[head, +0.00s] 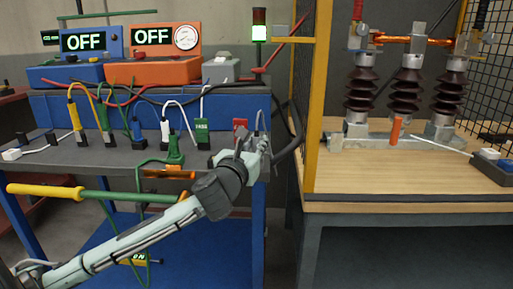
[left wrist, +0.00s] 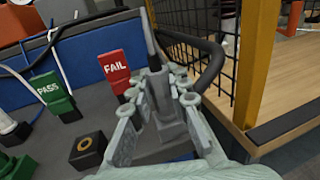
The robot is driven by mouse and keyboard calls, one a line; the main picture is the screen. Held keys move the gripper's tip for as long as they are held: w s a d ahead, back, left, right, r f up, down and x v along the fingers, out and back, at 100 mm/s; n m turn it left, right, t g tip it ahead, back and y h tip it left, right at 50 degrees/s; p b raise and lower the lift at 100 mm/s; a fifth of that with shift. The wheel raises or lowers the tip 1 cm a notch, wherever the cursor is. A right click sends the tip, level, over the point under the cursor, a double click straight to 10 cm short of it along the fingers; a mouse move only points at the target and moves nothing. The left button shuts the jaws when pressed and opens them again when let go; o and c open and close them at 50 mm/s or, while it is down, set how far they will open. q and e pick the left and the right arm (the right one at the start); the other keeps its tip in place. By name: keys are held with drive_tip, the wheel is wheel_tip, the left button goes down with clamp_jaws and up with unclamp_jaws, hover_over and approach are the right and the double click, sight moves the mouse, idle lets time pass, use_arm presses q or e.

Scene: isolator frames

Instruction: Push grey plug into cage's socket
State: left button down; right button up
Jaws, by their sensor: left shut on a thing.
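The grey plug (left wrist: 162,92) stands between the fingers of my left gripper (left wrist: 157,100) in the left wrist view, with a dark cable rising from its top. My left gripper is shut on it at the right end of the grey bench; the gripper also shows in the head view (head: 257,143). The plug's lower end is partly hidden by the fingers, so I cannot tell whether it sits in a socket. A black block with a brass-ringed hole (left wrist: 88,144) lies left of the gripper; I cannot tell if it is the cage's socket. My right gripper is not in view.
The red FAIL plug (left wrist: 115,70) and green PASS plug (left wrist: 53,95) stand left of my gripper. Several other cabled plugs line the bench (head: 50,158). The cage's yellow post (head: 318,100) and wooden table (head: 400,190) stand to the right, across a gap.

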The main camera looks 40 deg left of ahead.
use_arm(q)
drive_tip(key=shift+r, duration=0.1)
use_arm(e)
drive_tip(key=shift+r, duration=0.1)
use_arm(q)
drive_tip(key=shift+r, duration=0.65)
wheel_tip(320, 180, up, 3)
drive_tip(key=shift+p, duration=0.6)
drive_tip(key=s+a+r+p, duration=0.4)
drive_tip(key=s+r+p, duration=0.1)
drive_tip(key=s, duration=0.5)
drive_tip(key=shift+s+a+r, duration=0.25)
drive_tip(key=shift+s+r, duration=0.1)
drive_tip(key=shift+r, duration=0.4)
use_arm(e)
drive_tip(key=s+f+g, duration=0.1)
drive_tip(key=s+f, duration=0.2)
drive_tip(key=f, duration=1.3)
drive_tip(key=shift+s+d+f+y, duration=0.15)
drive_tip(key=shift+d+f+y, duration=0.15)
use_arm(q)
drive_tip(key=shift+f, duration=0.1)
